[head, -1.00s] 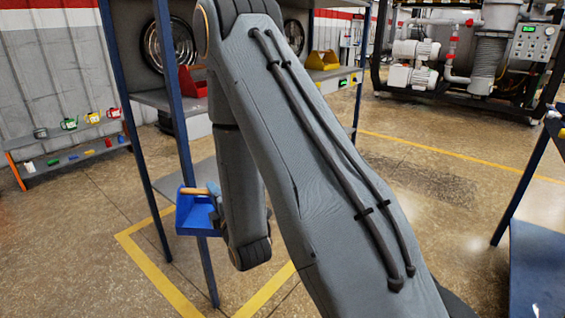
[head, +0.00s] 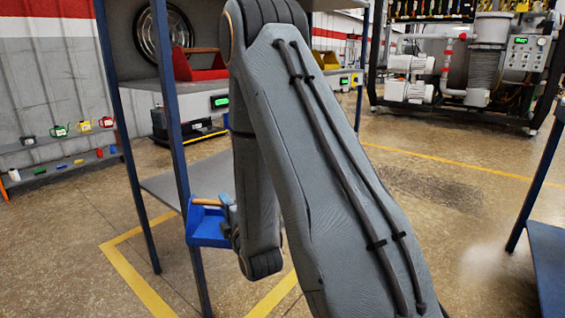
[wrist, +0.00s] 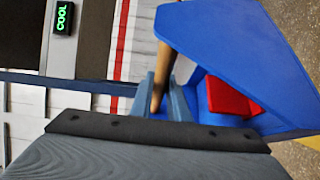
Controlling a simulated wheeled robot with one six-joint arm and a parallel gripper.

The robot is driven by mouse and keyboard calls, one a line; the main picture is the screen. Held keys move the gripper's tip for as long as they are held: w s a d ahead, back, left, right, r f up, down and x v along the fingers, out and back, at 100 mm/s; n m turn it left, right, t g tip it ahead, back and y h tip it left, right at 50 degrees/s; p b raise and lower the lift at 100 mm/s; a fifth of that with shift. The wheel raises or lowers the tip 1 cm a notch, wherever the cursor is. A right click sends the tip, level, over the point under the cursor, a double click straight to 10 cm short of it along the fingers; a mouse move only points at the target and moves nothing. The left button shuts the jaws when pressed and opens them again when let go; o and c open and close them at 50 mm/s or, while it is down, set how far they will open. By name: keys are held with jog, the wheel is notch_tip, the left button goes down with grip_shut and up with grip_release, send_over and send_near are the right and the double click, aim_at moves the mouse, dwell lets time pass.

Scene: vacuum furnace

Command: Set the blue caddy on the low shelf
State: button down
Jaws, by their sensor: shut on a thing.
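The blue caddy (head: 206,228) hangs from my gripper (head: 228,208) in the head view, in front of a rack post. My gripper is shut on its wooden handle. In the wrist view the blue caddy (wrist: 235,45) fills the upper right, and the handle (wrist: 161,75) runs between the two fingers of my gripper (wrist: 164,98). A red block (wrist: 230,97) shows inside the caddy. The low shelf (head: 168,186) is the grey lower board of the blue-post rack, behind the caddy and at about its height or slightly above it in the picture. My arm hides its right part.
Blue rack posts (head: 176,130) stand close to the caddy. The upper shelf (head: 150,84) bears a red caddy (head: 200,66) and a yellow caddy (head: 325,62). A yellow floor line (head: 140,283) runs below. A blue-framed table (head: 548,262) stands at right; open floor lies between.

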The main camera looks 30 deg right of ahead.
jog(key=w+d+r+m+h+b, duration=0.1)
jog(key=w+d+r, duration=0.3)
jog(key=d, duration=0.5)
jog(key=w+d+r+m+h+b, duration=0.1)
jog(key=w+d+r, duration=0.3)
jog(key=d, duration=0.5)
jog(key=shift+w+d+r+g+h+b, duration=0.2)
jog(key=shift+w+r+g+h+b, duration=0.15)
jog(key=shift+w+h, duration=0.3)
jog(key=shift+f, duration=0.1)
